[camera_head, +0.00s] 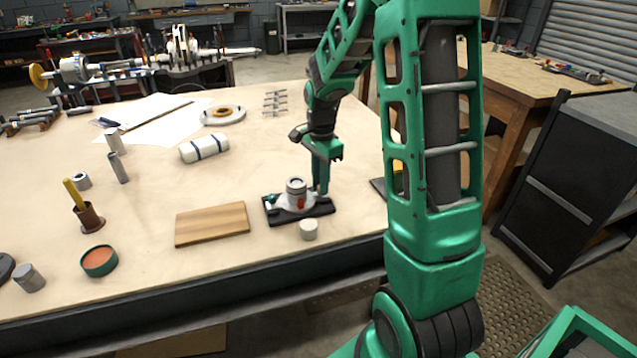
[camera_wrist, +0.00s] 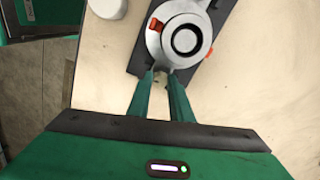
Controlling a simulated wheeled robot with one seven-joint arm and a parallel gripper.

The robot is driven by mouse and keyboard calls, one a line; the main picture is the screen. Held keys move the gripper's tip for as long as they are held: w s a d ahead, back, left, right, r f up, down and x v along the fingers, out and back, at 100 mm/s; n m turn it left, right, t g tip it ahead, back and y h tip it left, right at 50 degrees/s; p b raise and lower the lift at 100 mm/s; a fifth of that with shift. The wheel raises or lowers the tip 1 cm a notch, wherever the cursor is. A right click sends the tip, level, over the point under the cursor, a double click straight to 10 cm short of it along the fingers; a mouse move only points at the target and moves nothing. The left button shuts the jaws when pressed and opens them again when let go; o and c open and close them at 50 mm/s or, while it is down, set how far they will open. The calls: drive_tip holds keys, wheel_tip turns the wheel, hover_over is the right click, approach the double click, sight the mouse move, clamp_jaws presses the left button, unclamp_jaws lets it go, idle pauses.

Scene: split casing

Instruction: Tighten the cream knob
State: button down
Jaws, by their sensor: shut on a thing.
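A split casing (camera_head: 296,197) with a pale grey round body and red clips sits on a black base plate (camera_head: 318,209) on the bench. In the wrist view the casing (camera_wrist: 186,40) shows from above, with a dark round opening. My gripper (camera_head: 320,188) points down at the casing's far right side. In the wrist view my gripper (camera_wrist: 163,74) has its fingertips close together at the casing's edge, around a small pale part that I take to be the cream knob (camera_wrist: 162,69). The fingers hide most of it, so its seating cannot be told.
A loose white cylinder (camera_head: 309,230) stands in front of the base plate. A wooden board (camera_head: 212,224) lies to the left, and a rolled white cloth (camera_head: 204,148) farther back. The bench's front edge is close to the casing.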

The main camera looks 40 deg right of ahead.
drive_tip(key=shift+w+r+m, duration=0.15)
drive_tip(key=shift+w+m, duration=0.05)
drive_tip(key=shift+m, duration=0.2)
drive_tip(key=shift+a, duration=0.1)
drive_tip(key=c, duration=1.6)
unclamp_jaws()
drive_tip(key=shift+s, duration=0.1)
wheel_tip(320, 180, up, 11)
drive_tip(key=shift+f, duration=0.2)
drive_tip(key=s+n, duration=0.4)
drive_tip(key=s, duration=0.5)
drive_tip(key=s+a+n, duration=0.1)
drive_tip(key=s+n, duration=0.3)
drive_tip(key=s, duration=0.6)
drive_tip(key=s+a+f+n, duration=0.1)
drive_tip(key=s+n, duration=0.3)
drive_tip(key=s, duration=0.6)
drive_tip(key=shift+s+a, duration=0.15)
